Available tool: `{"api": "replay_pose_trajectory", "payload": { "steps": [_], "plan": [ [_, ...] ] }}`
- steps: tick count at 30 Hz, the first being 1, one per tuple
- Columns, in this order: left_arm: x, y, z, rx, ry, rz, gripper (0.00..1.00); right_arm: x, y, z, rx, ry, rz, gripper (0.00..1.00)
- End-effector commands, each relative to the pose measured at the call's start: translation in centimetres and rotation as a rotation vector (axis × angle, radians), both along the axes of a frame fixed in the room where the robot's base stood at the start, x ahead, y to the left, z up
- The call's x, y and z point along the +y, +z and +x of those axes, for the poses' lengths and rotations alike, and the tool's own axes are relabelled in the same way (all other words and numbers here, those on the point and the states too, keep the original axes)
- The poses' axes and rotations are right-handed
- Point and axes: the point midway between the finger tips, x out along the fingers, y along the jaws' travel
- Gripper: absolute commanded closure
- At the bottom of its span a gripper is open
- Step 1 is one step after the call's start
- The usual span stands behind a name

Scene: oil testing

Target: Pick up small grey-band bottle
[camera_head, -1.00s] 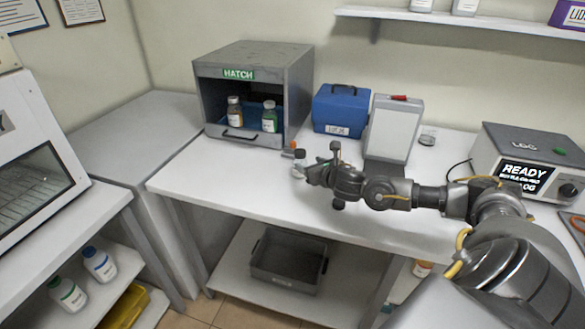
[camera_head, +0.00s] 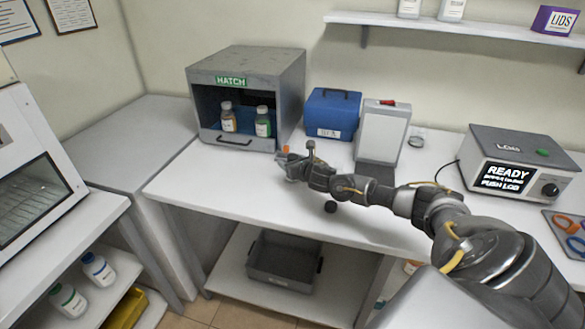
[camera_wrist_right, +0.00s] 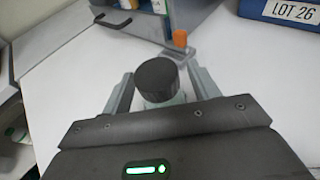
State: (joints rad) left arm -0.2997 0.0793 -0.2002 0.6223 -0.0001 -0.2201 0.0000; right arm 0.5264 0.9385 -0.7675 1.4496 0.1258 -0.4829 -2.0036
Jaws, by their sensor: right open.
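In the right wrist view a small bottle with a round dark cap (camera_wrist_right: 156,78) stands between the two fingers of my right gripper (camera_wrist_right: 162,88). A little of its greyish body shows below the cap; I cannot make out a band. The fingers are open on either side, and I cannot tell whether either touches it. In the head view my right gripper (camera_head: 284,162) is low over the white table, in front of the hatch's right side. The bottle is not clearly visible there. My left gripper is out of view.
A small orange-topped item (camera_wrist_right: 180,38) stands just beyond my fingers. A blue box (camera_head: 333,108), a white panel (camera_head: 382,133) and a display device (camera_head: 520,150) stand behind and right.

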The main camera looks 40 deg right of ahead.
Motion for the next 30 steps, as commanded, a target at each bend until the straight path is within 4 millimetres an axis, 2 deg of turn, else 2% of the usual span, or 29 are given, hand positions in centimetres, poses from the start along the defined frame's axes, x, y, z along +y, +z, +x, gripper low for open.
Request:
{"api": "replay_pose_trajectory", "payload": {
  "steps": [4,12,23,30],
  "plan": [
    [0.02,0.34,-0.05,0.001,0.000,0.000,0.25,-0.19,-0.36,1.10,0.001,-0.001,0.000,0.40],
    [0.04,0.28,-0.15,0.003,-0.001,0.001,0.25,-0.20,-0.53,1.26,0.001,0.000,-0.001,0.40],
    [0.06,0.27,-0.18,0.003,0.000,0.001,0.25,-0.21,-0.53,1.24,0.001,0.000,-0.001,0.85],
    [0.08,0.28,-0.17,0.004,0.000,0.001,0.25,-0.24,-0.50,1.25,0.001,-0.001,-0.001,0.88]
  ]
}}
